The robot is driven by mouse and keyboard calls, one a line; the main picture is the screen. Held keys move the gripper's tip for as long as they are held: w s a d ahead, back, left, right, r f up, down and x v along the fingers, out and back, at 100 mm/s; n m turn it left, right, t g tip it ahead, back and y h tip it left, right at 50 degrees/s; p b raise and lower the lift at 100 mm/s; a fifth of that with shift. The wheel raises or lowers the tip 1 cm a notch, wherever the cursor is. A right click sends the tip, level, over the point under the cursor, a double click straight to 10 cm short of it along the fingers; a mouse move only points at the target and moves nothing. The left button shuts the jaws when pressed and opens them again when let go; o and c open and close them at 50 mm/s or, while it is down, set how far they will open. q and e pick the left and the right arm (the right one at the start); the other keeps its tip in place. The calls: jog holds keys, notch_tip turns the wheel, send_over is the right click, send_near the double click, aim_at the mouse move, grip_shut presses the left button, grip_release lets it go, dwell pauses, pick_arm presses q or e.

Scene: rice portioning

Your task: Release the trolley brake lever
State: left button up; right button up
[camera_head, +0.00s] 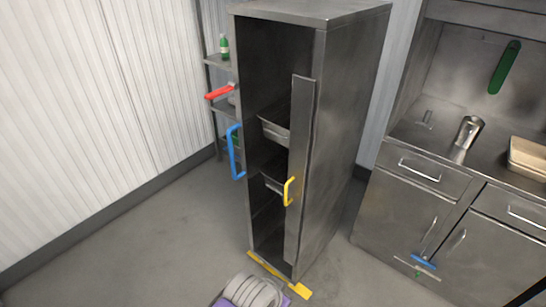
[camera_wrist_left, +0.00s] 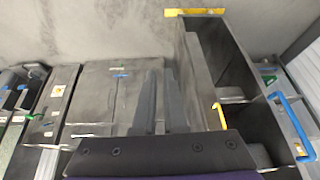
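The trolley (camera_head: 345,130) is a tall open-fronted steel cabinet with a blue handle (camera_head: 235,155) on its left and a yellow handle (camera_head: 289,191) on its narrow front panel. A yellow bar (camera_head: 300,290) lies along its base at floor level; I cannot tell whether this is the brake lever. The left wrist view shows the trolley at the right, with the yellow bar (camera_wrist_left: 194,12), yellow handle (camera_wrist_left: 220,115) and blue handle (camera_wrist_left: 290,125). My left gripper (camera_wrist_left: 164,75) shows a narrow empty gap between its fingers, apart from the trolley. My right gripper is out of view.
Steel pans (camera_head: 274,130) sit inside the trolley. A rack (camera_head: 222,62) with a green bottle (camera_head: 224,47) and a red handle (camera_head: 219,92) stands behind it. A steel counter (camera_head: 405,205) stands at the right. The floor (camera_head: 130,255) at the left is clear.

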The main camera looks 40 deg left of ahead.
aim_at(221, 92)
pick_arm(q)
jog(key=w+a+r+m+y, duration=0.1)
jog(key=w+a+y, duration=0.1)
jog(key=a, duration=0.1)
jog(key=w+a+r+m+y, duration=0.1)
jog(key=w+a+r+m, duration=0.1)
jog(key=w+a, duration=0.1)
jog(key=w+a+r+m+g+y, duration=0.1)
jog(key=w+a+m+y, duration=0.1)
jog(key=a, duration=0.3)
jog(key=shift+w+a+r+y, duration=0.2)
jog(key=shift+w+r+y, duration=0.1)
jog(key=shift+w, duration=0.15)
grip_shut()
jog(key=w+a+r+m+g+y, duration=0.1)
jog(key=w+a+r+m+y, duration=0.3)
jog(key=w+a+y, duration=0.1)
jog(key=w+a+r+m+g+y, duration=0.1)
jog(key=w+a+r+m+y, duration=0.4)
jog(key=w+a, duration=0.3)
jog(key=w+a+r+m+g+y+b, duration=0.1)
jog(key=w+a+r+m+y, duration=0.3)
jog(key=a, duration=0.5)
jog(key=shift+w+r+m+y, duration=0.15)
jog(key=shift+w+m+y, duration=0.35)
jog(key=shift+w, duration=0.7)
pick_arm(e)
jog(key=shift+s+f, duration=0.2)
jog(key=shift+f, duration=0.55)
